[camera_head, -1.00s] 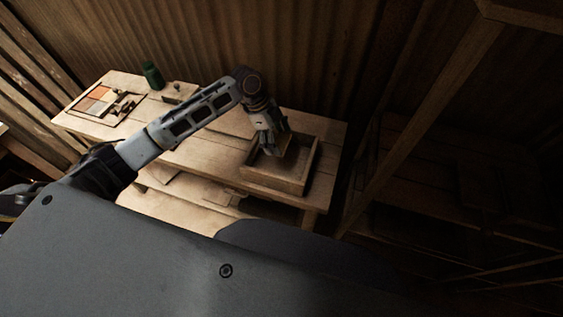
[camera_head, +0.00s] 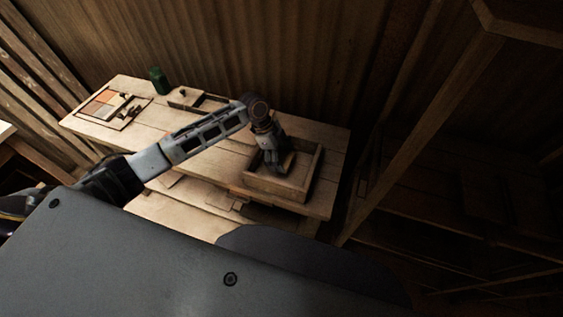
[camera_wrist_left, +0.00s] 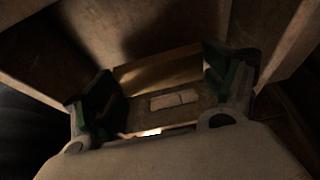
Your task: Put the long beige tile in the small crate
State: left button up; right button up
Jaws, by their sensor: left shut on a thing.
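The small crate (camera_head: 274,187) is an open wooden box at the right end of the workbench. My left gripper (camera_head: 277,168) reaches down into its opening. In the left wrist view, my left gripper (camera_wrist_left: 165,95) is shut on a beige-brown piece that spans its fingers, which looks like the long beige tile (camera_wrist_left: 158,77). A paler rectangle shows in the middle of that piece. In the head view, fingers and shadow partly hide the tile. I cannot tell whether it touches the crate floor. My right gripper is out of view.
A flat tray (camera_head: 88,117) with coloured tiles lies at the left end of the bench (camera_head: 222,160). A green jar (camera_head: 158,80) stands behind it. Another low wooden tray (camera_head: 205,104) is partly behind my arm. A wooden post (camera_head: 425,120) rises on the right.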

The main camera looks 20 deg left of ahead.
aim_at(282, 162)
pick_arm(q)
jog(key=shift+f, duration=1.85)
jog(key=shift+f, duration=0.1)
jog(key=o, duration=0.9)
jog(key=shift+v, duration=6.1)
